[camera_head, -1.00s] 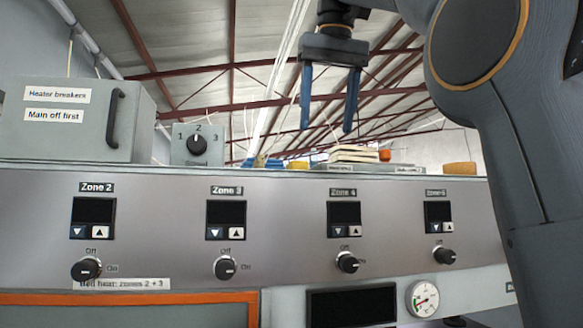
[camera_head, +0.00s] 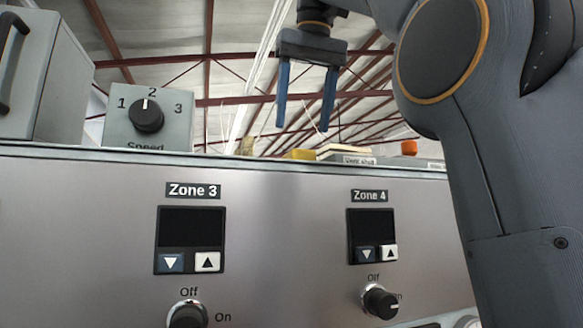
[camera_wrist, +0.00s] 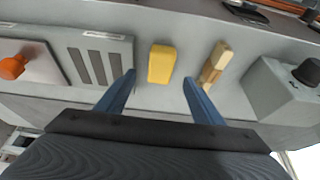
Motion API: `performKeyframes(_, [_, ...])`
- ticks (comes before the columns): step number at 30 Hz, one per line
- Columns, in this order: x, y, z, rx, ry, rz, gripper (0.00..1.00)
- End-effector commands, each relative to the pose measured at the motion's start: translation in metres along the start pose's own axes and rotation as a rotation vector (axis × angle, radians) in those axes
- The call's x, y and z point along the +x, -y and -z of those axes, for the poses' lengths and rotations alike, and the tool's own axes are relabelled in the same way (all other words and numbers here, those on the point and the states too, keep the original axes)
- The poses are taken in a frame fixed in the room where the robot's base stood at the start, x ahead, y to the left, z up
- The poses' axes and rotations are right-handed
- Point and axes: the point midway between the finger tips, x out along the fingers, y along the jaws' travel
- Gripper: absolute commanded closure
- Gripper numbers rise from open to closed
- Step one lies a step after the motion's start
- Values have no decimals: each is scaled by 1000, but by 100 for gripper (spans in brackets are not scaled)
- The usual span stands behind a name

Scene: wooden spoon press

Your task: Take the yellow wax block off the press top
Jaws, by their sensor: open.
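The yellow wax block (camera_head: 301,154) lies on the press top (camera_head: 130,156), and only its upper part shows above the front edge in the head view. In the wrist view the block (camera_wrist: 161,64) is whole and lies in line with the gap between my fingers. My gripper (camera_head: 303,127) is open and empty, pointing down above the press top. In the wrist view my gripper (camera_wrist: 160,78) has one finger on each side of the block's line. I cannot tell its exact height above the block.
A wooden piece (camera_wrist: 216,63) lies right of the block, with the grey Speed box (camera_wrist: 282,92) farther right. Left are a slotted grey tray (camera_wrist: 103,60) and an orange knob (camera_wrist: 12,67). A grey cabinet (camera_head: 50,85) stands at far left in the head view.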

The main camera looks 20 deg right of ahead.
Motion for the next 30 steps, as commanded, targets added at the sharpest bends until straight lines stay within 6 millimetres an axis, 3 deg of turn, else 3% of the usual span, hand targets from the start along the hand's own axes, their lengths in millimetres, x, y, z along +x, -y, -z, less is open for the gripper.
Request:
performKeyframes(11, [29, 1, -1, -3, 1, 1, 39])
performKeyframes(21, [67, 0, -1, 0, 1, 0, 39])
performKeyframes(30, [74, 0, -1, 1, -1, 0, 39])
